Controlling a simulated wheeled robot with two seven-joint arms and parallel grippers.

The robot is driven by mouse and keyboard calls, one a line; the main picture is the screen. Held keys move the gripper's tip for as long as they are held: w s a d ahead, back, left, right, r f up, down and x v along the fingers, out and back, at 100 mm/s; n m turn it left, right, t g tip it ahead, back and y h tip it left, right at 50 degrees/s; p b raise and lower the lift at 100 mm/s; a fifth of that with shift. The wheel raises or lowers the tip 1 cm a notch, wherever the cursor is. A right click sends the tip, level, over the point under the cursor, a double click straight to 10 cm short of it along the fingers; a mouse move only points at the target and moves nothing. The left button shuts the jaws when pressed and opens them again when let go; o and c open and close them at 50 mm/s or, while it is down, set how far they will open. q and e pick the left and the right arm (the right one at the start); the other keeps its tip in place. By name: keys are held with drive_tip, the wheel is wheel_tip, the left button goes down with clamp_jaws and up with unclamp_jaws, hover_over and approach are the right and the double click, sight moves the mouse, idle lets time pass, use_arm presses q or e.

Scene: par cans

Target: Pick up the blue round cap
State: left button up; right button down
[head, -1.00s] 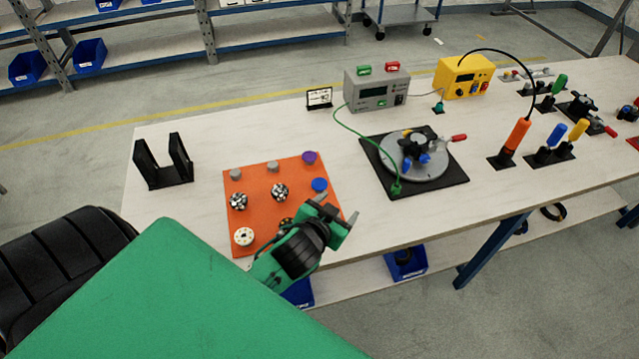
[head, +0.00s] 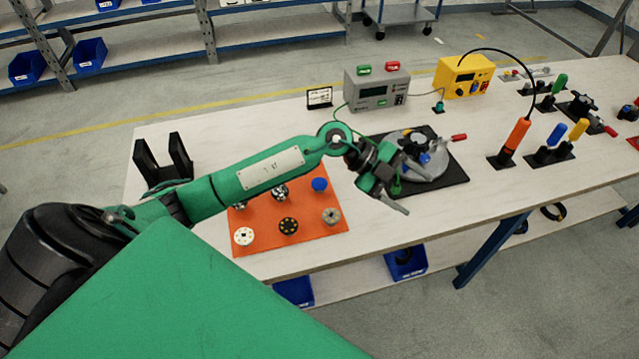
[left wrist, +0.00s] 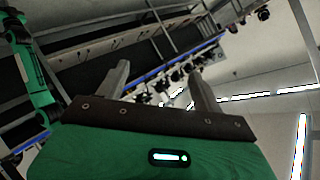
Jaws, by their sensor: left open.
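The blue round cap (head: 320,184) sits on the orange mat (head: 262,236), near its right side. My left gripper (head: 418,185) is open and empty, to the right of the cap and apart from it, in front of the round turntable fixture (head: 436,168). My left forearm crosses over the back of the mat and hides part of it. In the left wrist view the two fingers (left wrist: 158,85) stand apart with nothing between them, and the cap does not show there. My right gripper is not in view.
Several round parts, such as a white one (head: 243,236) and a grey one (head: 331,216), stand on the mat. A black bracket (head: 165,172) is at the left. A grey power box (head: 376,90) and an orange-handled tool (head: 517,135) stand behind and right.

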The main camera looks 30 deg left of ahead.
use_arm(q)
drive_tip(key=w+a+f+n+g+y, duration=0.1)
drive_tip(key=a+f+y, duration=0.1)
drive_tip(key=a+y, duration=0.35)
drive_tip(key=w+a+f+n+g+y, duration=0.1)
drive_tip(key=w+a+f+y, duration=0.1)
drive_tip(key=a, duration=0.6)
drive_tip(key=r+n+y, duration=0.2)
drive_tip(key=n+y, duration=0.1)
drive_tip(key=y, duration=0.2)
hover_over(319, 183)
drive_tip(key=shift+g, duration=0.3)
drive_tip(key=f, duration=0.2)
drive_tip(key=f+p, duration=0.1)
drive_tip(key=f, duration=0.5)
drive_tip(key=shift+s+d+f+p, duration=0.1)
drive_tip(key=shift+s+d+p, duration=0.1)
drive_tip(key=shift+d+p, duration=0.15)
drive_tip(key=shift+f+p, duration=0.4)
drive_tip(key=shift+f, duration=0.2)
drive_tip(key=f, duration=0.2)
drive_tip(key=f+p, duration=0.1)
drive_tip(key=shift+w+a+f, duration=0.2)
drive_tip(key=shift+a+f, duration=0.05)
drive_tip(key=shift+f, duration=0.4)
drive_tip(key=shift+f, duration=0.25)
drive_tip(key=c, duration=1.1)
